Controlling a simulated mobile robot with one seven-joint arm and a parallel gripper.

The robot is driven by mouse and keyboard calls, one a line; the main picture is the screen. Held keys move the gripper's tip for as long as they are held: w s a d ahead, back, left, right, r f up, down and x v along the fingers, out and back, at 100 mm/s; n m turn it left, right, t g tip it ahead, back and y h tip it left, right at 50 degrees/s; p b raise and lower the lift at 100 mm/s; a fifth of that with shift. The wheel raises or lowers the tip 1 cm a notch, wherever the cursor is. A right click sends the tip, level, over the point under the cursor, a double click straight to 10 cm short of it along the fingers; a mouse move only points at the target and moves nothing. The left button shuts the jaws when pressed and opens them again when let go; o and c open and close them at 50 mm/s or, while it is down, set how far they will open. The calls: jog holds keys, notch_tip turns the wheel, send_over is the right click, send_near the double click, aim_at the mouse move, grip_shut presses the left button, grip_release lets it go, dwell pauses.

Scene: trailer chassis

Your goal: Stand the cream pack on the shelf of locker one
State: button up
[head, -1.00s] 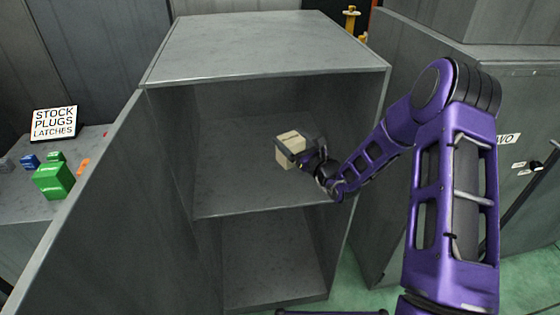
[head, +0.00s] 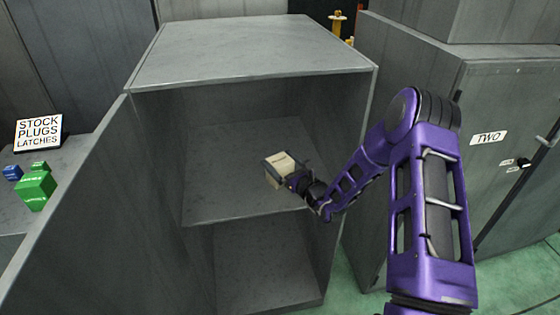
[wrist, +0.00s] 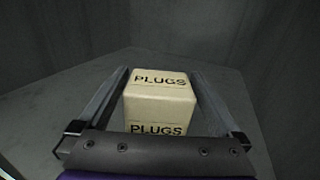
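The cream pack (head: 278,170), a block lettered PLUGS, is inside the open grey locker (head: 250,50), over its shelf (head: 225,195). In the wrist view the pack (wrist: 160,88) sits between the fingertips of my gripper (wrist: 160,82), with PLUGS on two faces. Its lower end is hidden, and I cannot tell if it touches the shelf. The locker's own number label does not show.
The locker's open door (head: 80,215) stands at the left. Locker TWO (head: 470,110) is shut at the right. A side surface holds a sign (head: 38,132), green blocks (head: 36,188) and a blue block (head: 12,173). The shelf around the pack is clear.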

jog(key=shift+r, duration=0.15)
jog(key=p+v, duration=0.1)
jog(key=v, duration=1.1)
